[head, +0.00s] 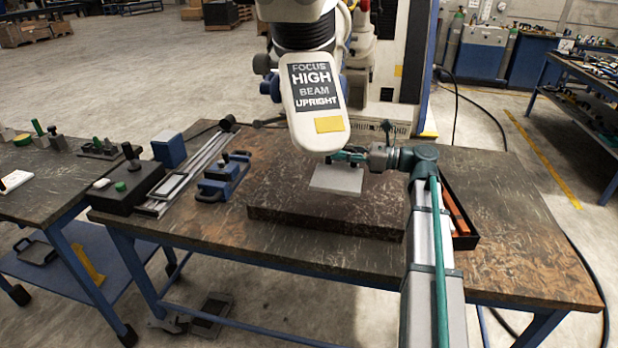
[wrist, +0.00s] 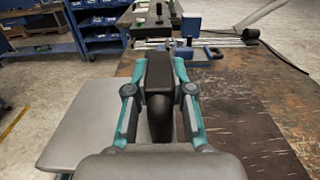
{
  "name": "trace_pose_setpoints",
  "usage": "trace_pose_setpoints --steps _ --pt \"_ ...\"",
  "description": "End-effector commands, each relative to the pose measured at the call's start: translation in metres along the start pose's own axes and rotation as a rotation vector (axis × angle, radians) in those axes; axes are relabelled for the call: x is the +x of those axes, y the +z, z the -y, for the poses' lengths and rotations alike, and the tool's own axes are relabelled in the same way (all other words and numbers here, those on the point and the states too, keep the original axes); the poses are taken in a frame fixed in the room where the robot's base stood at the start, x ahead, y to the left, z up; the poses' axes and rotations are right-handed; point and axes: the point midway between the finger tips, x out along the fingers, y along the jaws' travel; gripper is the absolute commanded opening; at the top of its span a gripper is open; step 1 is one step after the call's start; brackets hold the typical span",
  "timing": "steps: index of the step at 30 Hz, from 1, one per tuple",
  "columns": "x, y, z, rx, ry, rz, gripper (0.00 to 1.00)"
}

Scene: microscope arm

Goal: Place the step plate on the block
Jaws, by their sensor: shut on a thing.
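The step plate, a flat light-grey plate (head: 336,179), is over the thick dark slab (head: 300,216) on the table. My gripper (head: 335,156) comes in from the right and is shut on the plate near its far edge, just below the white microscope head (head: 312,100). In the wrist view the plate (wrist: 85,125) spreads left of my gripper (wrist: 158,52). The fingers hide the exact grip. I cannot tell whether the plate touches the slab. A small blue block (head: 168,148) stands at the table's left end; which one is the task's block is unclear.
Left of the slab are a blue fixture (head: 222,178), a metal rail (head: 190,175) and a black box with a green button (head: 128,186). An open dark tray (head: 462,215) lies right of the slab. The slab's front is clear.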

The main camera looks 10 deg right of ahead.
Motion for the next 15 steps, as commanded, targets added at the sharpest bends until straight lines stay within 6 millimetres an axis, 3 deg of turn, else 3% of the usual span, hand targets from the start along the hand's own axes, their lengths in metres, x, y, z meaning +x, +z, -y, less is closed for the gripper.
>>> trace_pose_setpoints --steps 9,15 --pt "0.053 -0.028 0.046 0.002 0.002 0.003 0.0" --pt "0.073 -0.06 0.062 0.002 0.0 0.002 0.0"
